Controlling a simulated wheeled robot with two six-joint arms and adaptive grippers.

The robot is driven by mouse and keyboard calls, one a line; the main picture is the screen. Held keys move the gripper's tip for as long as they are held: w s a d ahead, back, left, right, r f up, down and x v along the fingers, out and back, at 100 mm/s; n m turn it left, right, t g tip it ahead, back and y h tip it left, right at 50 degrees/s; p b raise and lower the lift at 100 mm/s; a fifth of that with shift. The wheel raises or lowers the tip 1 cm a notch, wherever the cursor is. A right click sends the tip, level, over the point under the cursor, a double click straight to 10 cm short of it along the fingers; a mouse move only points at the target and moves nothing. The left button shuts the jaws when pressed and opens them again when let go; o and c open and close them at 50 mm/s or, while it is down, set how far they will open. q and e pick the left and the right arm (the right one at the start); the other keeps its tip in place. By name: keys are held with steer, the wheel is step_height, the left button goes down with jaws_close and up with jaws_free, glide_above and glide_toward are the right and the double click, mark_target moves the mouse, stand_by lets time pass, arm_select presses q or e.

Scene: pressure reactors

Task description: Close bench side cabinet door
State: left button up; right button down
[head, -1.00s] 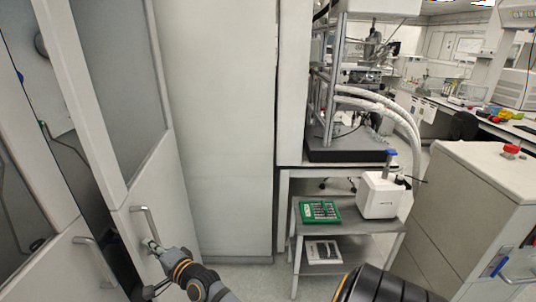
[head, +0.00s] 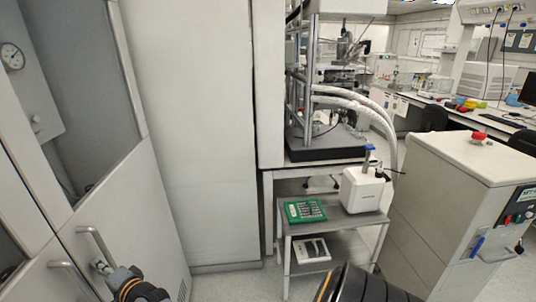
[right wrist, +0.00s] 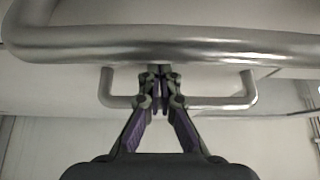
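The white cabinet door (head: 140,215), with a glass upper panel, is at the left in the head view. Its inner edge lies against the neighbouring left door (head: 25,285), with no clear dark gap between them. A metal bar handle (head: 84,230) is on the door. My right gripper (head: 100,267) is at this handle, its tips close to the door face. In the right wrist view the fingers (right wrist: 160,82) are together, just below a large metal bar (right wrist: 190,45); I cannot tell whether they touch it. A smaller handle shape (right wrist: 232,103) shows behind them. My left gripper is not seen.
A pressure gauge (head: 12,56) shows behind the glass. A tall white panel (head: 195,130) stands right of the door. A white cabinet unit (head: 430,200) stands at the right.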

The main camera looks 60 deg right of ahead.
steer(key=shift+w+a+r, duration=0.2)
steer(key=shift+r, duration=0.6)
steer(key=shift+s+f, duration=0.3)
steer(key=shift+s, duration=0.1)
steer(key=s+d, duration=0.1)
steer(key=s, duration=1)
steer(key=shift+s+d+f, duration=0.15)
steer(key=shift+s+f, duration=0.15)
steer(key=shift+f, duration=0.15)
